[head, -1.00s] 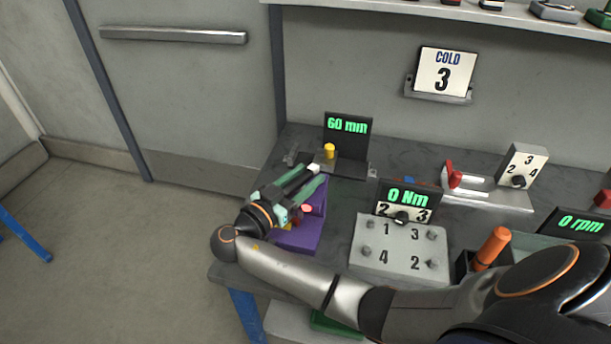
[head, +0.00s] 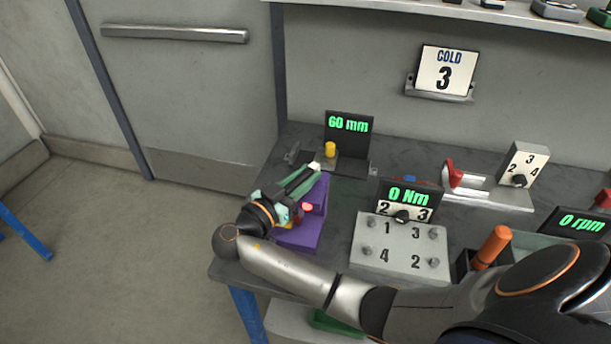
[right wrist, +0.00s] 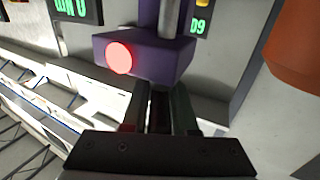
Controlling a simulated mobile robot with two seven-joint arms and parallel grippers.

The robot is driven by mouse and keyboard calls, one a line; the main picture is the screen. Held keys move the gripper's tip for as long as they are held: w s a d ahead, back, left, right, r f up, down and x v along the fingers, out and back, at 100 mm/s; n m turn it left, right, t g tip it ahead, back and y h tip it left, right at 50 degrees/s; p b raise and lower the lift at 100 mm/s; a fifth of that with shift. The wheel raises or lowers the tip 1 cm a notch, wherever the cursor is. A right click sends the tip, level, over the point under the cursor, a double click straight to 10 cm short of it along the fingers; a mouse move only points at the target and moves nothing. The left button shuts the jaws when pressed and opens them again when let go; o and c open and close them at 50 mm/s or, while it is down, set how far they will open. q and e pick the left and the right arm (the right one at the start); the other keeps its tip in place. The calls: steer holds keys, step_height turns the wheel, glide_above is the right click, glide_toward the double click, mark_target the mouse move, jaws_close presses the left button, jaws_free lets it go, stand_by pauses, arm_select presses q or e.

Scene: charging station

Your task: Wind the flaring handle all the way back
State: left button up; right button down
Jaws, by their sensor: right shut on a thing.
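The purple flaring tool (head: 305,232) stands at the left end of the bench, with a glowing red round light (head: 308,207) on it. It also shows in the right wrist view as a purple block (right wrist: 180,55) with an upright grey post. My right gripper (head: 312,174) is over the tool, its fingers pointing to the back right. It is shut on the flaring handle, which is mostly hidden; a pale end shows at the fingertips. In the right wrist view a dark piece lies between the fingers (right wrist: 160,106). My left gripper is out of view.
A display reading 60 mm (head: 348,124) and a yellow knob (head: 330,150) stand just behind the fingertips. A grey numbered plate (head: 399,246) with a 0 Nm display (head: 407,196) lies to the right. Open floor lies left of the bench.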

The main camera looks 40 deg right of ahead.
steer(key=shift+n+t, duration=0.4)
steer(key=shift+t, duration=0.2)
